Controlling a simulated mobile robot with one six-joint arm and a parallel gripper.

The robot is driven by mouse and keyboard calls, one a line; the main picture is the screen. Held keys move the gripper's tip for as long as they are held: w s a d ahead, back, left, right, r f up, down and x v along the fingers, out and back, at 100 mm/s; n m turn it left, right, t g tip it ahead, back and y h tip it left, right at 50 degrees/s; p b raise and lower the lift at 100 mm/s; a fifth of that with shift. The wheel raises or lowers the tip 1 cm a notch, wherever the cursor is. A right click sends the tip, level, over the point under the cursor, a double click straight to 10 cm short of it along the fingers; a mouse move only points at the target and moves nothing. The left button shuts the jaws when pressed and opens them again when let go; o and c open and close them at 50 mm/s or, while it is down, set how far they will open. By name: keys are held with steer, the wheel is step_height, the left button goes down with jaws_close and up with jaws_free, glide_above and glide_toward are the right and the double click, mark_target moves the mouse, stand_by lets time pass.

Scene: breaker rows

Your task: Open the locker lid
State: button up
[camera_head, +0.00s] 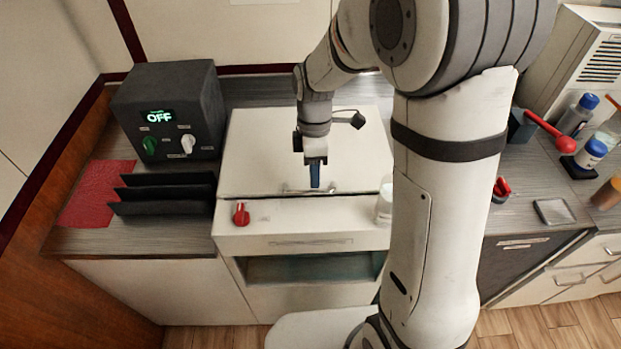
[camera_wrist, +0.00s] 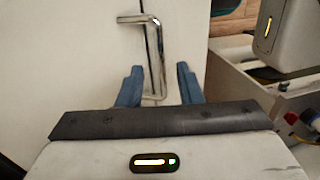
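The locker lid (camera_head: 258,150) is a flat white panel, closed, in the middle of the counter in the head view. Its metal bar handle (camera_head: 296,188) lies along the lid's front edge; it also shows in the wrist view (camera_wrist: 154,50). My gripper (camera_head: 315,180) points down at the handle. In the wrist view my gripper (camera_wrist: 159,70) has its two blue fingers apart, with the handle bar between them and gaps on both sides. I cannot tell whether the fingertips reach fully down to the bar's depth. My arm covers the lid's right part.
A red knob (camera_head: 240,214) stands on the ledge left of the handle, and a white jar (camera_head: 384,205) stands right. A dark box reading OFF (camera_head: 172,110) and black slotted rack (camera_head: 165,192) stand left. Bottles (camera_head: 577,115) crowd the right counter.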

steer(key=shift+s+f, duration=0.2)
steer(key=shift+f, duration=0.7)
steer(key=shift+s+f, duration=0.15)
steer(key=shift+f, duration=0.7)
jaws_close()
